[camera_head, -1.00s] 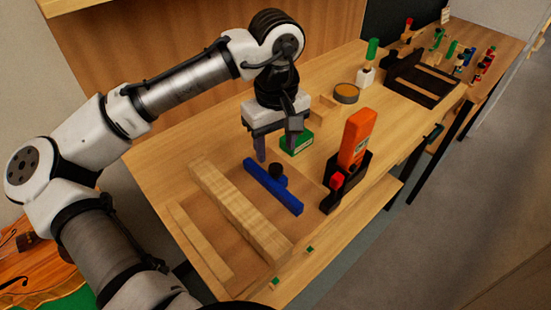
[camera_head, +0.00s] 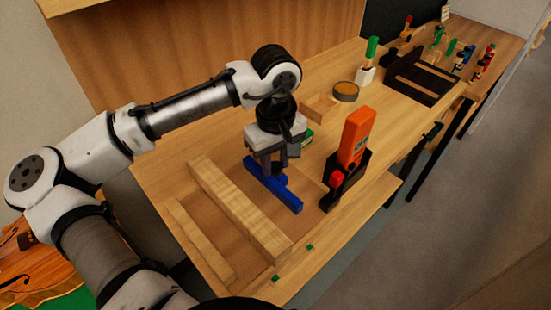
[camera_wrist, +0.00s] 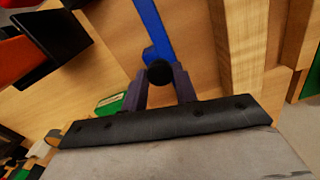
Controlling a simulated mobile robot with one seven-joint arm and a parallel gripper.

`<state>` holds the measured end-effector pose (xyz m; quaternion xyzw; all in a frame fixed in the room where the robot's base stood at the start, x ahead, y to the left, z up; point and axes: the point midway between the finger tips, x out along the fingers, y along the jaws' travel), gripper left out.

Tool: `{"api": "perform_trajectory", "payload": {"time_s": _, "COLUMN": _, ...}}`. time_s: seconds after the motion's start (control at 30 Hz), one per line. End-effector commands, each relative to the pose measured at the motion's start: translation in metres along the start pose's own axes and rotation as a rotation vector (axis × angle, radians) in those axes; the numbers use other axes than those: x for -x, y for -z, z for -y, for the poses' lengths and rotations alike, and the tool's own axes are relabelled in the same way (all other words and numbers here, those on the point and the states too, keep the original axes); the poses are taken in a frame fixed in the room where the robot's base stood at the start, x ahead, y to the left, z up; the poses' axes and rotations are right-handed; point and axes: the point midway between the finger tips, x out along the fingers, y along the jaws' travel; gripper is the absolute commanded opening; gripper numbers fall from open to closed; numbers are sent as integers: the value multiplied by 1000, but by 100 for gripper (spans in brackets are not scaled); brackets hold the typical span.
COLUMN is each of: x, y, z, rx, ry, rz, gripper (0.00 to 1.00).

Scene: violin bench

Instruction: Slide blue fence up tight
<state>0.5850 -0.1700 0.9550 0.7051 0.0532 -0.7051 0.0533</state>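The blue fence (camera_head: 288,198) lies flat on the bench, roughly parallel to a thick wooden bar (camera_head: 240,210), with a strip of bare wood between them. The fence also shows in the wrist view (camera_wrist: 152,27), with the bar (camera_wrist: 243,45) to its right. A round black knob (camera_wrist: 160,73) stands on the fence. My gripper (camera_wrist: 160,78) is low over the fence, its two fingers close on either side of the knob and seemingly shut on it. In the head view my gripper (camera_head: 276,172) hides the knob and the fence's middle.
An orange tool in a black holder (camera_head: 345,175) stands upright close to the right of the fence. A green box (camera_head: 308,138) is just behind my gripper. A thin wooden strip (camera_head: 200,240) lies left of the bar. A round tin (camera_head: 346,91) is further back.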

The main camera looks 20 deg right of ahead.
Motion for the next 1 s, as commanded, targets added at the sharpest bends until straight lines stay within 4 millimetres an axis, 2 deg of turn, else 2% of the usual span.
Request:
{"api": "perform_trajectory", "payload": {"time_s": 0.03, "x": 0, "y": 0, "z": 0, "rx": 0, "ry": 0, "rz": 0, "gripper": 7}}
{"api": "perform_trajectory", "payload": {"time_s": 0.1, "x": 0, "y": 0, "z": 0, "rx": 0, "ry": 0, "rz": 0, "gripper": 0}}
{"api": "perform_trajectory", "payload": {"time_s": 0.27, "x": 0, "y": 0, "z": 1, "rx": 1, "ry": 0, "rz": 0, "gripper": 0}}
{"api": "perform_trajectory", "payload": {"time_s": 0.5, "x": 1, "y": -6, "z": 33, "rx": 3, "ry": 0, "rz": 3, "gripper": 0}}
{"api": "perform_trajectory", "payload": {"time_s": 0.6, "x": 1, "y": -8, "z": 40, "rx": 3, "ry": 0, "rz": 2, "gripper": 0}}
{"api": "perform_trajectory", "payload": {"time_s": 0.9, "x": 0, "y": -8, "z": 42, "rx": 2, "ry": 0, "rz": 0, "gripper": 0}}
{"api": "perform_trajectory", "payload": {"time_s": 0.93, "x": 0, "y": -8, "z": 42, "rx": 2, "ry": 0, "rz": 0, "gripper": 32}}
{"api": "perform_trajectory", "payload": {"time_s": 1.0, "x": 0, "y": -8, "z": 41, "rx": 2, "ry": 0, "rz": 0, "gripper": 41}}
